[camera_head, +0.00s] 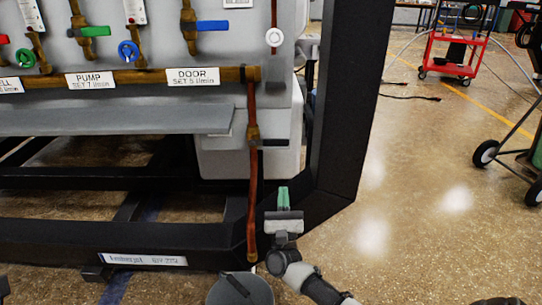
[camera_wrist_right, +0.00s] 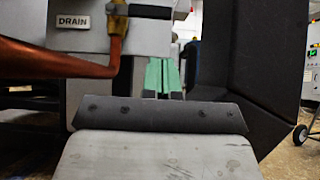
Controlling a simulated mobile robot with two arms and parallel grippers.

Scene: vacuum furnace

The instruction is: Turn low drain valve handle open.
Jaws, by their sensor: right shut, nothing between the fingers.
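The low drain valve (camera_head: 253,133) is a brass body on the vertical copper pipe (camera_head: 253,200), below the right end of the brass manifold. Its dark handle (camera_head: 274,142) points sideways to the right. The right wrist view shows the brass valve (camera_wrist_right: 118,22) and its black handle (camera_wrist_right: 150,11) at the top, beside a DRAIN label (camera_wrist_right: 72,20). My right gripper (camera_head: 283,190) has green fingertips, shut and empty, below and slightly right of the handle and apart from it. The fingertips (camera_wrist_right: 162,75) also show below the handle in the wrist view.
A black frame post (camera_head: 345,100) stands close to the right of my right gripper, and a frame beam runs behind it. A grey bucket (camera_head: 242,290) sits under the pipe's lower end. Other valves with coloured handles line the manifold above. Open floor lies to the right.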

